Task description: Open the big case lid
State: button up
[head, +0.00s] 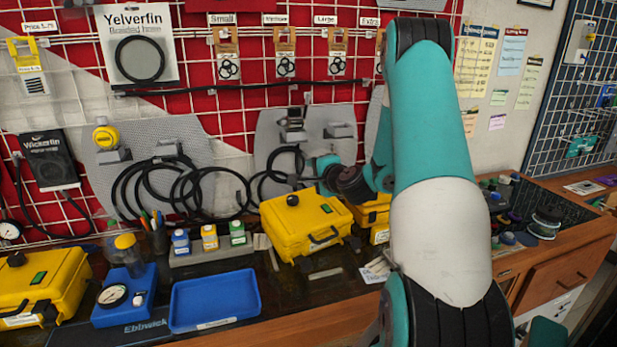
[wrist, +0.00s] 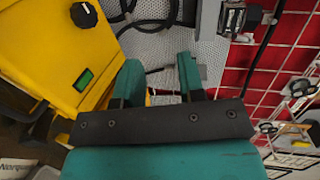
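A yellow case (head: 300,228) with a black knob and a small green display on its shut lid stands at the middle of the bench. A similar yellow case (head: 45,283) stands at the far left, also shut. I cannot tell for certain which one is the big case. In the wrist view a yellow case (wrist: 50,45) with knob and green display fills the left side, probably the middle one. My gripper (wrist: 160,78) is open and empty, its teal fingers apart just right of that case. In the head view my gripper (head: 321,163) is small and partly hidden, above and behind the middle case.
A blue tray (head: 215,300), a blue gauge box (head: 125,300) and small bottles (head: 209,237) stand left of the middle case. Another yellow case (head: 372,213) is partly hidden behind my arm. Black hoses (head: 190,190) hang on the red grid wall behind.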

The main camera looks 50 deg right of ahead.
jog(key=b+v, duration=1.2)
jog(key=v, duration=0.1)
jog(key=shift+s, duration=0.35)
jog(key=shift+a, duration=0.15)
